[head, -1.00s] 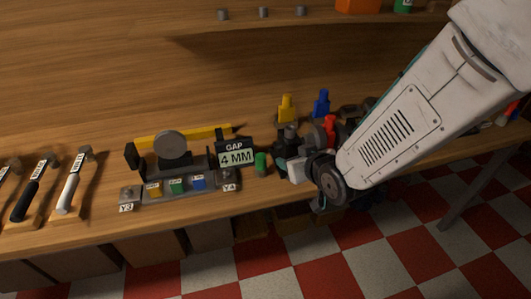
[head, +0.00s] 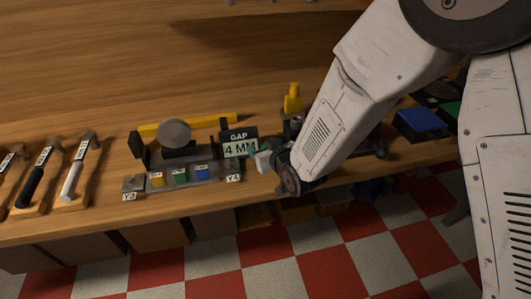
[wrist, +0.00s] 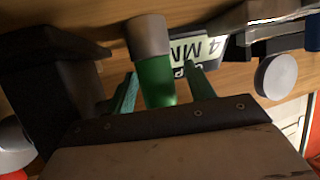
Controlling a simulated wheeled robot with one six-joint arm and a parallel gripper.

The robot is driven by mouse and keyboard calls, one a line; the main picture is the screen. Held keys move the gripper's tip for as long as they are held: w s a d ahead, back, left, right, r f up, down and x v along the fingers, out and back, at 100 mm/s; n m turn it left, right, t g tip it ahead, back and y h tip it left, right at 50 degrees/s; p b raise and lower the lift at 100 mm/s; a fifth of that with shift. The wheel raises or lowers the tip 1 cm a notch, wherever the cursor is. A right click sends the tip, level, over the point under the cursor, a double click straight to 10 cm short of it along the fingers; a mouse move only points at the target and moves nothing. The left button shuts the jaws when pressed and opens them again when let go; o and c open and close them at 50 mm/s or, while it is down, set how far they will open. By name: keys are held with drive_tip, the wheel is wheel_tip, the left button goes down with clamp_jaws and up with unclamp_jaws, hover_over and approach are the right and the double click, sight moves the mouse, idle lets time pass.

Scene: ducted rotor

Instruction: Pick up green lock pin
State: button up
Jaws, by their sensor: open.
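The green lock pin (wrist: 155,82) shows in the wrist view as a green cylinder with a grey end. It lies between the two green fingers of my gripper (wrist: 162,92), with a gap visible beside each finger. My gripper is open. In the head view my gripper (head: 267,157) is at the bench just right of the "GAP 4 MM" sign (head: 239,147). There the pin is hidden behind the gripper and arm.
Left of the gripper stands a fixture (head: 180,178) with yellow, green and blue blocks between labels Y3 and Y4. A yellow piece (head: 292,100) stands behind the gripper. Hammers (head: 76,175) lie at far left. A blue flat item (head: 422,122) lies at right.

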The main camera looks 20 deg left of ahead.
drive_tip(key=c, duration=1.1)
drive_tip(key=shift+o, duration=0.2)
drive_tip(key=shift+r, duration=0.1)
